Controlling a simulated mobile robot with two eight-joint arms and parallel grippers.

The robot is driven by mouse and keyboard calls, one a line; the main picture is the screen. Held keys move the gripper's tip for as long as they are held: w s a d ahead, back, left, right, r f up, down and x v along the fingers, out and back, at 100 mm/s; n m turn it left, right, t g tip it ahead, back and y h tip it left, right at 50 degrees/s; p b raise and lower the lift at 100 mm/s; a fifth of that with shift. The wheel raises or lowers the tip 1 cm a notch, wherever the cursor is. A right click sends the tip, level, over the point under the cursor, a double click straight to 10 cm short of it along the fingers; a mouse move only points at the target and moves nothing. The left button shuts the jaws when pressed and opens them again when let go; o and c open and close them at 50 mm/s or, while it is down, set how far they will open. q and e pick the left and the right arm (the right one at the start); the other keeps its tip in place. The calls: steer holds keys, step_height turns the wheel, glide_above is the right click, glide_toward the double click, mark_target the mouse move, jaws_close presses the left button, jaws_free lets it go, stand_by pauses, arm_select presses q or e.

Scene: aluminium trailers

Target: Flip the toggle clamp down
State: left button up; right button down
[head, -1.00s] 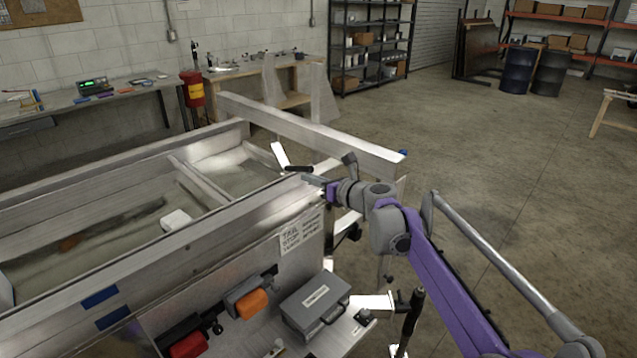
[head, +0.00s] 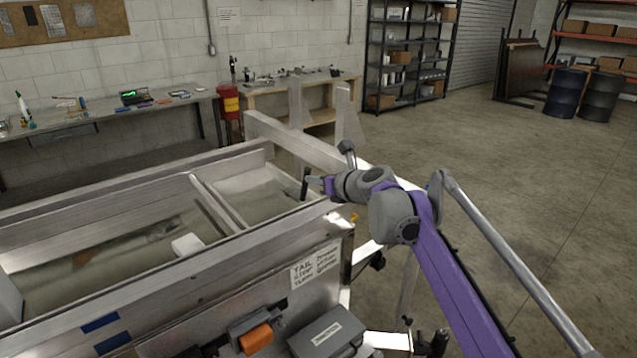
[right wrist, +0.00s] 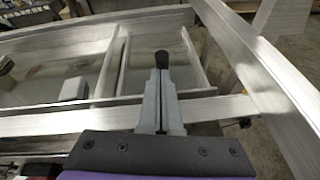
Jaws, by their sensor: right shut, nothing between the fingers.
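The toggle clamp's black handle (head: 305,184) stands roughly upright at the trailer's top rail, just left of my right gripper (head: 322,183) in the head view. In the right wrist view, the handle's black tip (right wrist: 162,57) shows straight beyond the fingertips of my right gripper (right wrist: 160,78). The fingers are shut with nothing held; whether they touch the handle I cannot tell. The clamp's base is hidden. My left gripper is not in view.
The aluminium trailer (head: 228,264) fills the left and centre, with a white block (head: 187,245) inside it. An orange-handled part (head: 256,338) and a grey case (head: 327,334) are below the rail. The floor (head: 500,190) to the right is clear.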

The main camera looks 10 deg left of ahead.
steer(key=shift+r, duration=0.7)
steer(key=shift+s, duration=0.1)
